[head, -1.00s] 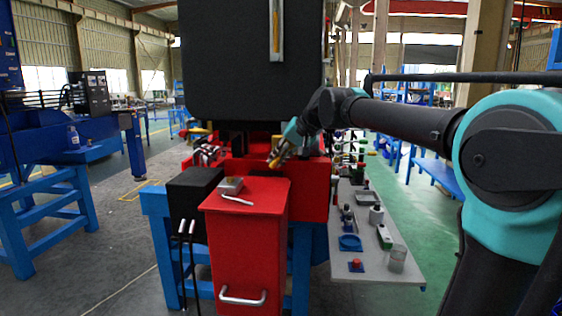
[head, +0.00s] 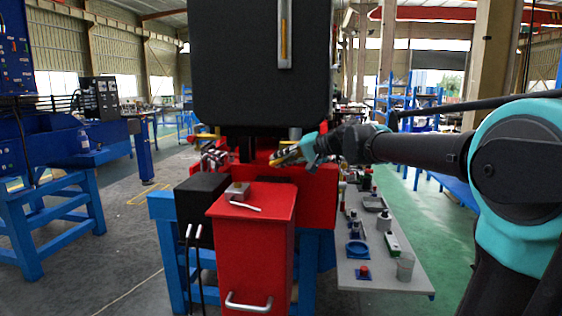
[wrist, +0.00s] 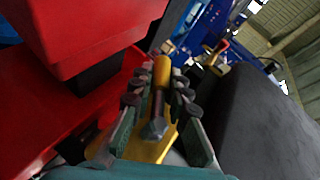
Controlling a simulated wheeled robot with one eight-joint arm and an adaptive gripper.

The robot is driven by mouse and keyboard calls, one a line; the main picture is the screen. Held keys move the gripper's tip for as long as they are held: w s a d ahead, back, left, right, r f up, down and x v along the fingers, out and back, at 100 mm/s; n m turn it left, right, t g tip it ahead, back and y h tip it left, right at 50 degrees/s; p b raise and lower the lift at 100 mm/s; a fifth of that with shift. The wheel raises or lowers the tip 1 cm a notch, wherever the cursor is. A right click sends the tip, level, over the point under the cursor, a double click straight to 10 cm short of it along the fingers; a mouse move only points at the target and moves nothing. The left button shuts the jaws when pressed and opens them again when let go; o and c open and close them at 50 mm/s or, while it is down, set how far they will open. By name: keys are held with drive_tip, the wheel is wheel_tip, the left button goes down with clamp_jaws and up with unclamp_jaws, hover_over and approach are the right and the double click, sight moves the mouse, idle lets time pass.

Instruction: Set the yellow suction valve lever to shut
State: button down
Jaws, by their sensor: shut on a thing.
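The yellow suction valve lever (wrist: 161,76) lies between the two dark fingers of my gripper (wrist: 163,88) in the wrist view. The fingers are shut on it, one on each side, and its rounded end shows between the tips. A grey bolt head shows on the yellow part nearer the camera. In the head view my gripper (head: 283,157) is at the red machine body (head: 318,195), just below the big black tank. The lever is small and partly hidden by the gripper there, so its exact angle cannot be told.
A red cabinet (head: 252,248) with a small metal block (head: 237,191) on top stands in front. A black box (head: 194,208) is beside it. The large black tank (head: 262,62) hangs close above my gripper. A grey bench (head: 375,269) with several small parts is at right.

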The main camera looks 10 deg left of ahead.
drive_tip(key=c, duration=1.4)
unclamp_jaws()
drive_tip(key=shift+c, duration=0.2)
drive_tip(key=v, duration=1.2)
